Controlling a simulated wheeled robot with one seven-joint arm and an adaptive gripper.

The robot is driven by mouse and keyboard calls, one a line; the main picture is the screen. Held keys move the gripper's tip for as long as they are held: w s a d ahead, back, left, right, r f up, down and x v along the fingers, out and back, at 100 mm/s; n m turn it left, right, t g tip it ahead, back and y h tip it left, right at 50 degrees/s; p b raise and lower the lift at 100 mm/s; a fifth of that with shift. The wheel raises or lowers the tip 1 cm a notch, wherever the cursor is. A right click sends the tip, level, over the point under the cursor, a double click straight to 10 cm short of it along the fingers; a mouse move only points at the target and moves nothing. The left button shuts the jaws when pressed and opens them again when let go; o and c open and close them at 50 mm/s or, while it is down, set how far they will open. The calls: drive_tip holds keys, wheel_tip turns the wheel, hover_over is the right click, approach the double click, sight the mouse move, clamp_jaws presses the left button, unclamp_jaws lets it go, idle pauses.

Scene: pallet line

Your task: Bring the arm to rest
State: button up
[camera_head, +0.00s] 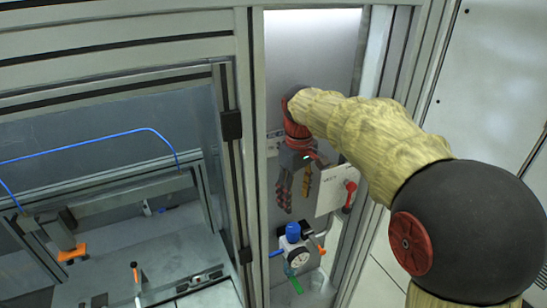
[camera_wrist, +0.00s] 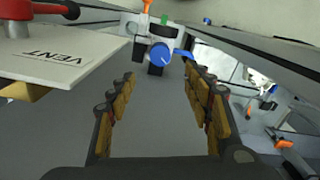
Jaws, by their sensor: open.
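My gripper (camera_head: 295,203) hangs from my arm in front of the grey panel in the cabinet bay, fingers pointing down. In the wrist view its two fingers (camera_wrist: 158,78) stand apart with nothing between them. The gripper is open and empty. In the head view it is above the blue-knobbed regulator (camera_head: 293,232) and left of the white VENT plate (camera_head: 328,192). My arm reaches in from the right, bent at a large black joint.
A red handle (camera_head: 350,193) sits at the VENT plate, close to my gripper's right. A gauge (camera_head: 299,259) and green part (camera_head: 294,284) are below. Metal frame posts (camera_head: 247,130) border the bay. Left is an enclosure with a blue hose (camera_head: 120,132) and orange-handled parts (camera_head: 72,253).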

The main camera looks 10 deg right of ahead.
drive_tip(key=f+m, duration=0.1)
drive_tip(key=s+f, duration=0.1)
drive_tip(key=s+f+m, duration=0.1)
drive_tip(key=f, duration=0.1)
drive_tip(key=shift+m, duration=0.3)
drive_tip(key=s+f+m+t+b, duration=0.1)
drive_tip(key=s+f+t+b, duration=0.1)
drive_tip(key=s+f+b, duration=0.3)
drive_tip(key=s+d+f+m+t+b, duration=0.1)
drive_tip(key=s+f+b, duration=0.4)
drive_tip(key=s, duration=0.6)
drive_tip(key=s+f+m+t+b, duration=0.1)
drive_tip(key=s+f+t+b, duration=0.1)
drive_tip(key=s+f+b, duration=0.3)
drive_tip(key=s+b, duration=0.3)
drive_tip(key=b, duration=0.1)
drive_tip(key=shift+s+d+t, duration=0.3)
